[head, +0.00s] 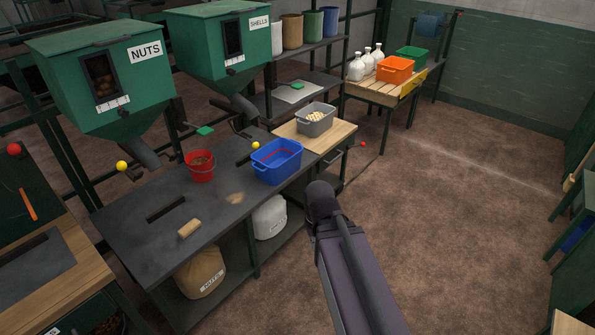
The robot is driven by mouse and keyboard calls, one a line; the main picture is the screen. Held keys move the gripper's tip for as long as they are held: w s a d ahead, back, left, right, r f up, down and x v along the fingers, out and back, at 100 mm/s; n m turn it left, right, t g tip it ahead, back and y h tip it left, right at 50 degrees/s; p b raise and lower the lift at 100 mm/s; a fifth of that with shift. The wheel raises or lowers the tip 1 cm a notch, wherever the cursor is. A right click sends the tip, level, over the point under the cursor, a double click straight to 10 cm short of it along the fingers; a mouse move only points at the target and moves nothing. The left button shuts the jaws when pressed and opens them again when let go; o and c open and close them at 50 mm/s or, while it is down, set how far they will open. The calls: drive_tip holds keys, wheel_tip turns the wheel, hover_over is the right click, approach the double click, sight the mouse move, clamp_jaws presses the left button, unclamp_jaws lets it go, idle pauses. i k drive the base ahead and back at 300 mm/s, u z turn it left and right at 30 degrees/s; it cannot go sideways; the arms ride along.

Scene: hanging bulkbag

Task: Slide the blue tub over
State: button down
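The blue tub (281,172) stands upright on the dark bench top (215,215), near its right end. A red line shows on its inside wall, and I see no contents in it. My dark arm rises from the bottom edge to a rounded joint just right of the bench. My gripper is not visible in the head view, so I cannot tell where it is relative to the tub.
A red bucket (201,168) with brown contents stands left of the tub. A grey tub (315,122) of pale pieces sits on a wooden board behind. A brush (189,228) lies at the front. The NUTS hopper (110,75) and SHELLS hopper (225,42) hang above.

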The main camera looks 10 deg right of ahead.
sight(273, 162)
drive_tip(key=z, duration=0.35)
drive_tip(key=i, duration=1.4)
drive_tip(key=u, duration=0.45)
